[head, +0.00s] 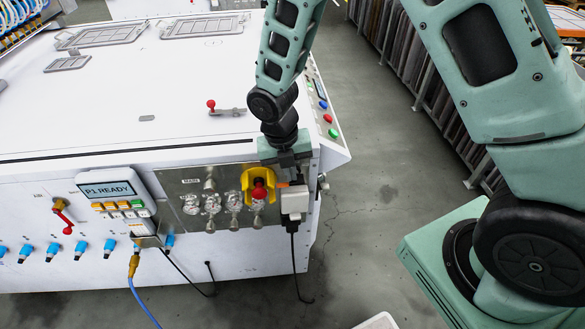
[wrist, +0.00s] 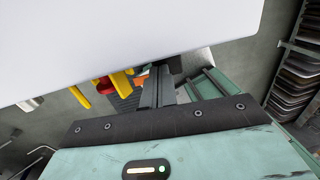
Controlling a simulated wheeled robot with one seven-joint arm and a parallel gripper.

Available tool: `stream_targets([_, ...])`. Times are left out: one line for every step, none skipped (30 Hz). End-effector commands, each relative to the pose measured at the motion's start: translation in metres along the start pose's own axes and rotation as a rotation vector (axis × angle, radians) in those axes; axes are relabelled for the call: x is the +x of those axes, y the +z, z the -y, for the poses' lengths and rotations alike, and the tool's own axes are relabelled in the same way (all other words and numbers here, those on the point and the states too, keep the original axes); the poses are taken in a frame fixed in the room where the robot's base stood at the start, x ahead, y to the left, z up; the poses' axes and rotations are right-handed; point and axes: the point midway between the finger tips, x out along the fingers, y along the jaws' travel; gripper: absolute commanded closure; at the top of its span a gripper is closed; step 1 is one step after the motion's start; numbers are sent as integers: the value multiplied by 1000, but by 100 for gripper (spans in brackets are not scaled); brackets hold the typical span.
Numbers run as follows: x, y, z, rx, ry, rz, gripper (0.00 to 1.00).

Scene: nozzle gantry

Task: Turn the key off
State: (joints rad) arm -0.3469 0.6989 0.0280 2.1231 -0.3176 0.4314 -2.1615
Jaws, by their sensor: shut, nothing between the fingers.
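I cannot make out a key for certain. A small metal fitting (head: 323,183) stands out at the cabinet's right corner, too small to tell whether it is a key. My gripper (head: 288,163) points down in front of the metal panel (head: 178,185) at its right end. It is just right of a yellow guard (head: 247,183) around a red knob (head: 259,190), and above a white box (head: 295,203) with a black cable. In the wrist view my gripper's fingers (wrist: 158,88) are together and empty. The yellow guard (wrist: 128,74) shows left of them. My gripper hides part of the panel.
The white cabinet (head: 150,110) fills the left, with a red-knobbed lever (head: 211,104) on top. Several metal valves sit left of the guard. A display (head: 108,189) reads "P1 READY". Coloured buttons (head: 328,118) line the right edge. Grey floor (head: 370,200) is clear to the right.

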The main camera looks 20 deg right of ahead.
Motion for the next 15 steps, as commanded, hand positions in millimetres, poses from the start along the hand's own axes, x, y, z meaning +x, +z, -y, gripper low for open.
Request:
stream_targets([0,0,-2,-3,-15,0,100])
stream_targets([-1,0,-2,-4,-27,0,100])
stream_targets([0,0,-3,-4,-44,0,100])
stream_targets([0,-1,-3,-5,-59,-1,100])
stream_targets([0,-1,-4,-4,-75,0,100])
stream_targets([0,0,-4,-5,-99,0,100])
stream_targets([0,-1,-5,-5,-119,0,100])
stream_targets([0,-1,-6,-5,-141,0,100])
stream_targets([1,-1,-7,-6,-173,0,100])
stream_targets([1,-1,-8,-5,-197,0,100])
stream_targets([1,-1,-9,-6,-224,0,100])
stream_targets([2,-1,-10,-5,-262,0,100])
stream_targets([3,-1,-11,-5,-292,0,100])
stream_targets([3,-1,-12,-6,-320,0,100])
stream_targets([4,-1,-13,-4,-357,0,100])
